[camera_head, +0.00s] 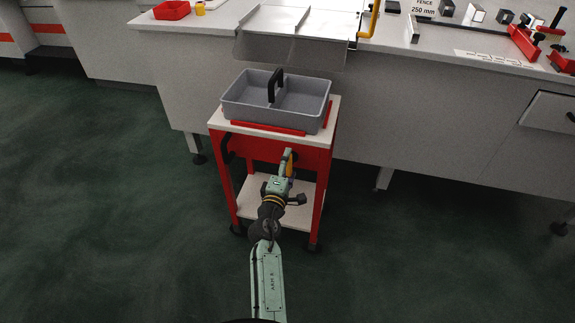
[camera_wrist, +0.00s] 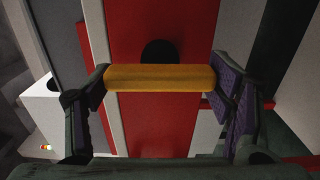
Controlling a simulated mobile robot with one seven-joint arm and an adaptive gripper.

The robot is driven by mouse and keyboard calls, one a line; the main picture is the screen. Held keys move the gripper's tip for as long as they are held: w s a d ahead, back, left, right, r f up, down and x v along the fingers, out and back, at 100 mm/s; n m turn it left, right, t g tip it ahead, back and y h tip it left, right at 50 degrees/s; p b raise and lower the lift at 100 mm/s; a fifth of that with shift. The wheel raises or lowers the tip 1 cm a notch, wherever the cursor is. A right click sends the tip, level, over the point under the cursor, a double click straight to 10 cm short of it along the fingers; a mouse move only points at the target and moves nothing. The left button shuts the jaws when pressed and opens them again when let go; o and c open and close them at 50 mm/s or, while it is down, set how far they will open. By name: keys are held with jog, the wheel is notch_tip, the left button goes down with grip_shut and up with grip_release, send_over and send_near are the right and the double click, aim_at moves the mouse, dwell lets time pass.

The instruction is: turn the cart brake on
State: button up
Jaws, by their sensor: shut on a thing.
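A red cart (camera_head: 262,149) with pale shelves stands in front of the bench. Its brake lever, a yellow bar (camera_head: 289,168), is at the cart's front face, partly hidden by my gripper. In the wrist view the yellow lever (camera_wrist: 160,78) lies across the picture between my two fingers, in front of the red panel (camera_wrist: 158,128) and a dark round spot. My gripper (camera_head: 288,160) is at the cart's front, and in the wrist view my gripper (camera_wrist: 160,82) is shut on the yellow lever, one finger at each end.
A grey divided tray (camera_head: 243,113) with a black handle sits on the cart top. A black handle (camera_head: 226,148) is on the cart's left side. The bench (camera_head: 410,124) stands close behind, with a red bin (camera_head: 172,10) on top. Green floor is open on both sides.

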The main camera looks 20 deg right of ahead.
jog(key=o, duration=1.2)
jog(key=shift+c, duration=0.2)
jog(key=v, duration=0.7)
jog(key=shift+s+a, duration=0.15)
jog(key=shift+s, duration=0.05)
